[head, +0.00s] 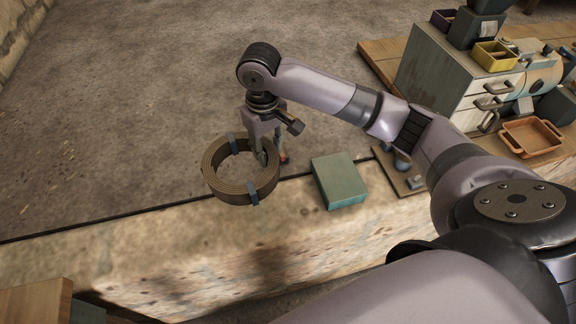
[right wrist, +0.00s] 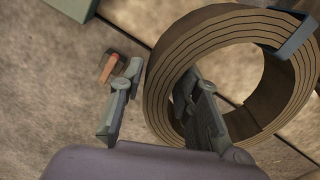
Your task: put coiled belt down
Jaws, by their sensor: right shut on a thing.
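The coiled belt (head: 225,186) is a brown ring of several layers with blue-grey clips around it. My right gripper (head: 265,150) is shut on the belt's wall at the right side of the ring. In the right wrist view, one finger is inside the ring and the other outside, with the belt (right wrist: 158,90) between them. The ring is over the stone ledge (head: 150,250) near its dark back edge line. I cannot tell whether it touches the stone. My left gripper is not in view.
A green block (head: 340,181) lies on the ledge right of the belt. A small orange-brown piece (right wrist: 108,66) lies near the outer finger. At the right stand a drawer cabinet (head: 455,75), a yellow bin (head: 494,56) and an orange tray (head: 531,138). The ledge left of the belt is clear.

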